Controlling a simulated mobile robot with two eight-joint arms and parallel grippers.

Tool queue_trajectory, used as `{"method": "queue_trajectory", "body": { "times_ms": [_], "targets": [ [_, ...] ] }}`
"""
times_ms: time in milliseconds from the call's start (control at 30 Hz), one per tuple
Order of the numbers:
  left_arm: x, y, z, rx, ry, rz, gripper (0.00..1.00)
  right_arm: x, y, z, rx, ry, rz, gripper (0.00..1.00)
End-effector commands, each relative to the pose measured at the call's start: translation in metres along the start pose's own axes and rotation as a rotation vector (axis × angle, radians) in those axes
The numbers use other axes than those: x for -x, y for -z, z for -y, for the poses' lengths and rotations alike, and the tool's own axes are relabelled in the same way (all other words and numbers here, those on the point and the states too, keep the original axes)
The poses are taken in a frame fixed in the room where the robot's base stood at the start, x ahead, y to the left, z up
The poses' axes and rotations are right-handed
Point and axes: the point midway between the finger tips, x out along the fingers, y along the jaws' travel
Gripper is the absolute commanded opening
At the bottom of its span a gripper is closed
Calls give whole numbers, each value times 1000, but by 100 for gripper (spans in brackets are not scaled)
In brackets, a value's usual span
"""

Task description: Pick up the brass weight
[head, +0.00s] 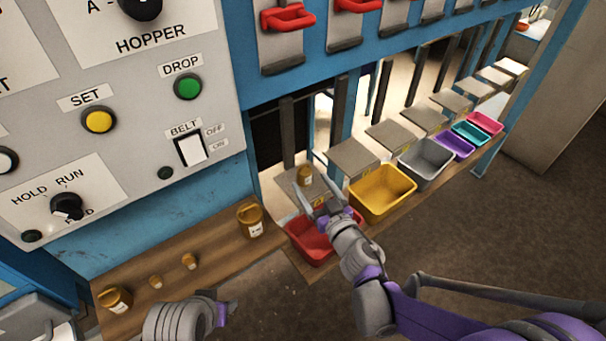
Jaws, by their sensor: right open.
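A small brass weight (304,175) stands on the first grey plate, behind the red bin (306,243). My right gripper (308,172) is open, with its fingers reaching toward this weight, one on each side as seen from here. I cannot tell whether they touch it. More brass weights of different sizes stand on the wooden shelf: a large one (250,220), two small ones (189,261) (155,282) and another large one (115,299). My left gripper (226,313) is low at the bottom left, in front of the shelf. Its fingers do not show clearly.
A yellow bin (382,194), a grey bin (425,163) and purple, teal and pink bins line the shelf to the right, with grey plates behind them. Blue frame posts stand between the plates. A control panel (120,100) rises at the left. The floor (480,235) is clear.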

Motion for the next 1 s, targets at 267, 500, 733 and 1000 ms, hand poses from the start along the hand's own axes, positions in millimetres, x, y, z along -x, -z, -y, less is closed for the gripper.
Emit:
{"method": "queue_trajectory", "body": {
  "times_ms": [267, 500, 733, 1000],
  "targets": [
    [7, 5, 0, 0, 0, -3, 50, -34, 4, 0, 0, -1, 0, 85],
    [10, 6, 0, 0, 0, -4, 50, -54, 3, 0, 0, -2, 0, 85],
    [9, 6, 0, 0, 0, -4, 50, -54, 3, 0, 0, -2, 0, 79],
    [9, 6, 0, 0, 0, -4, 50, -54, 3, -1, 0, -2, 0, 31]
  ]
}}
